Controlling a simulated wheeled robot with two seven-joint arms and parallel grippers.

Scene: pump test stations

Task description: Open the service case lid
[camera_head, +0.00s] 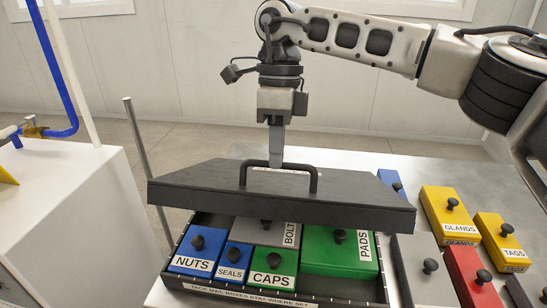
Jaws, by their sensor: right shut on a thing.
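The service case (282,298) stands on the table, its open front showing labelled boxes inside. Its dark lid (340,197) is above the case, raised at the front so that the boxes show beneath it. A black bar handle (279,168) stands up from the lid. My right gripper (276,160) points down from above and is shut on the handle. The lid hides the rear of the case. My left gripper is not in view.
Inside are blue NUTS (198,251) and SEALS boxes, a grey BOLT box, and green CAPS (272,270) and PADS boxes. Yellow GLANDS (450,213) and TAGS boxes, a red box (473,277) and a grey box stand close on the right. A thin pole (147,170) rises at left.

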